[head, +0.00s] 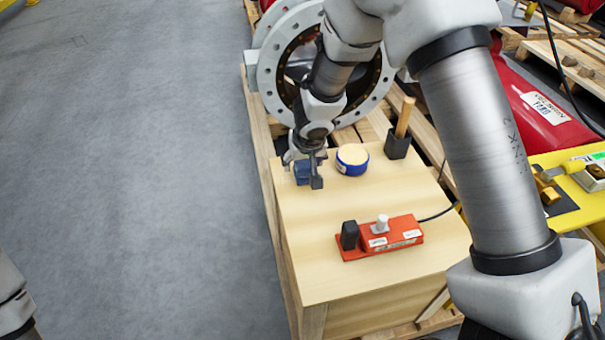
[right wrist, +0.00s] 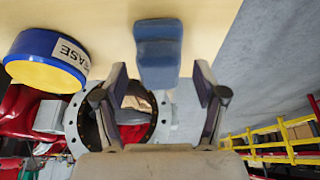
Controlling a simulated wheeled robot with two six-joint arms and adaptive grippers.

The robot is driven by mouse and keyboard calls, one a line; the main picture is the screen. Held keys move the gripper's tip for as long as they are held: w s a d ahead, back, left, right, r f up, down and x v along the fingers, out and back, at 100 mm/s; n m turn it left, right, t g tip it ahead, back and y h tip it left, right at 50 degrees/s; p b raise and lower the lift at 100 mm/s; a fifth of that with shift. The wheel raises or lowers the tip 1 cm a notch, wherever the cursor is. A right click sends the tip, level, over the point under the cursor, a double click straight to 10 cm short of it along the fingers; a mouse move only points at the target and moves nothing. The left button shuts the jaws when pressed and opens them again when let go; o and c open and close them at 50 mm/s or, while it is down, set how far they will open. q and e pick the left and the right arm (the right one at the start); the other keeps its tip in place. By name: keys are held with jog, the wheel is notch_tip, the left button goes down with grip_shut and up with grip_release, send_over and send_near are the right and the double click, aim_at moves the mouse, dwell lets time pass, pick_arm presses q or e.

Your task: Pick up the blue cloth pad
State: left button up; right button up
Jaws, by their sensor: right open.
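The blue cloth pad (head: 302,172) lies on the wooden box top near its far left corner, partly hidden by my right gripper. In the right wrist view the pad (right wrist: 158,52) shows as a folded blue block ahead of and between the fingers. My right gripper (head: 306,172) is open, with its fingers around or just short of the pad; I cannot tell whether they touch it. In the right wrist view the gripper (right wrist: 160,85) has one finger on each side, with a gap between them. My left gripper is not in view; only part of my left arm shows at the lower left.
A round blue grease tin (head: 352,160) stands just right of the pad. A black holder with a wooden handle (head: 398,143) is behind it. A red control box (head: 380,238) sits nearer on the box top (head: 315,265). A large flanged ring (head: 268,75) stands behind.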

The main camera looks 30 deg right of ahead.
jog(key=shift+w+f, duration=0.15)
jog(key=shift+f, duration=0.1)
jog(key=shift+r, duration=0.1)
jog(key=shift+c, duration=0.4)
jog(key=c, duration=1.2)
jog(key=shift+o, duration=0.2)
notch_tip(320, 180, up, 19)
jog(key=p, duration=1.5)
notch_tip(320, 180, up, 8)
jog(key=p, duration=0.4)
send_over(303, 162)
jog(key=shift+r, duration=0.5)
